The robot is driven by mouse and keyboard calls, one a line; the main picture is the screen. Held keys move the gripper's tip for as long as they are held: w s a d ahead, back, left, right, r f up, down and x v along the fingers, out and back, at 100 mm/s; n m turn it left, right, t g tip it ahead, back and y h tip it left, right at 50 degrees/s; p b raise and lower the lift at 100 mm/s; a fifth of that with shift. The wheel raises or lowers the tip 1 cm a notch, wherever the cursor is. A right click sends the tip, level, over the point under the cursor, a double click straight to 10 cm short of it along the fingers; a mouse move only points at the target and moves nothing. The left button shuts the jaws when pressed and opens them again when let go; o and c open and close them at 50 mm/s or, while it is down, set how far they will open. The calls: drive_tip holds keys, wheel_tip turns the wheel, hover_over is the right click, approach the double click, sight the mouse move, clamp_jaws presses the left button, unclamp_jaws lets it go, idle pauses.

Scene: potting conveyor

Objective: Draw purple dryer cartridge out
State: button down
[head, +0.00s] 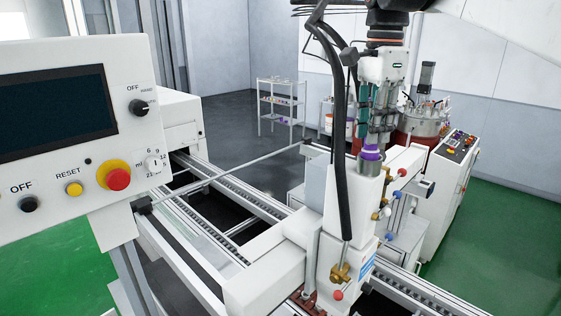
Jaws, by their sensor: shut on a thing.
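The purple dryer cartridge (371,154) shows as a short purple band above a grey cylindrical part on top of the white dispensing unit (350,215). My gripper (374,141) comes down from above, upright, and its fingers are shut on the upper part of the cartridge. The fingers hide the cartridge's top. Its lower end is hidden too, and I cannot tell how deep it sits in the grey part.
A thick black hose (339,130) hangs just left of my gripper. A control panel (75,130) stands at the left, over the conveyor rails (220,235). A shelf (281,105) and a red-and-steel tank (424,122) stand behind. Colored valve knobs stick out at the unit's right.

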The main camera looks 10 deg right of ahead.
drive_tip(key=shift+s+a+r+p, duration=0.1)
drive_tip(key=shift+s+r+p, duration=0.1)
drive_tip(key=shift+r+p, duration=0.7)
drive_tip(key=shift+s+a+r+p, duration=0.1)
drive_tip(key=shift+s+r+p, duration=0.1)
drive_tip(key=shift+r+p, duration=0.6)
drive_tip(key=shift+r, duration=0.3)
drive_tip(key=shift+r, duration=0.25)
drive_tip(key=shift+w+d+r+p, duration=0.1)
drive_tip(key=shift+w+r+p, duration=0.05)
drive_tip(key=shift+r+p, duration=0.75)
drive_tip(key=shift+r, duration=0.35)
drive_tip(key=shift+w, duration=0.1)
drive_tip(key=shift+r, duration=0.1)
wheel_tip(320, 180, up, 7)
drive_tip(key=p, duration=0.2)
drive_tip(key=shift+p, duration=0.35)
